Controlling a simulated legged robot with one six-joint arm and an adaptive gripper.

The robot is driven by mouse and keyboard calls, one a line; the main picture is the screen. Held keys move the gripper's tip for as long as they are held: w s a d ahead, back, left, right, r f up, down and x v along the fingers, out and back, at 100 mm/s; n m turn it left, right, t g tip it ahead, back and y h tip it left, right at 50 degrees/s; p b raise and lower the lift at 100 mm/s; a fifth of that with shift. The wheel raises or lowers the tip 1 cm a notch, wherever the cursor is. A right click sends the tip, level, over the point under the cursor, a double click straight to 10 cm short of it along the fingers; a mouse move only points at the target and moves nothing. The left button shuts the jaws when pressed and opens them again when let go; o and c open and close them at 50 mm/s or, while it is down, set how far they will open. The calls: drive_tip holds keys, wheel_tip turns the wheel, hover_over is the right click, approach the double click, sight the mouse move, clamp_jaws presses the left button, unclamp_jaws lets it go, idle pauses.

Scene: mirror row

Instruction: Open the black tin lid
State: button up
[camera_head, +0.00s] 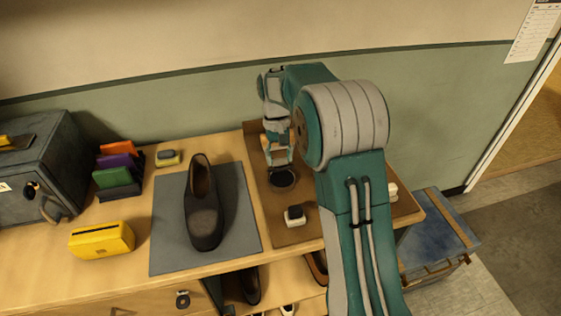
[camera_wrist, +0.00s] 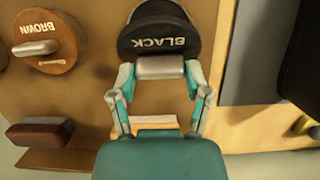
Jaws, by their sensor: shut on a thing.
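The black tin lid (camera_wrist: 158,32) carries the word BLACK, upside down in the wrist view, and has a silver grip bar (camera_wrist: 160,67) at its near edge. My gripper (camera_wrist: 160,70) has its two fingers on either side of that bar, shut on it. In the head view a dark round tin (camera_head: 282,180) lies on the brown board, with my gripper (camera_head: 280,158) just above its far edge. I cannot tell whether the lid is raised off the tin.
A brown tin (camera_wrist: 45,40) and a reddish-brown block (camera_wrist: 40,134) lie left in the wrist view. In the head view, a dark shoe (camera_head: 203,205) stands on a grey mat (camera_head: 165,240), left of the brown board (camera_head: 262,205).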

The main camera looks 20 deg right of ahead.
drive_tip(key=shift+w+f+g, duration=0.1)
drive_tip(key=shift+w+g, duration=0.5)
drive_tip(key=shift+g, duration=0.6)
drive_tip(key=shift+w+f+g, duration=0.1)
drive_tip(key=shift+w+g, duration=0.5)
drive_tip(key=shift+g, duration=0.6)
drive_tip(key=shift+r, duration=0.1)
drive_tip(key=o, duration=1.3)
drive_tip(key=shift+w, duration=0.1)
drive_tip(key=shift+o, duration=0.2)
drive_tip(key=shift+a, duration=0.1)
drive_tip(key=shift+r, duration=0.1)
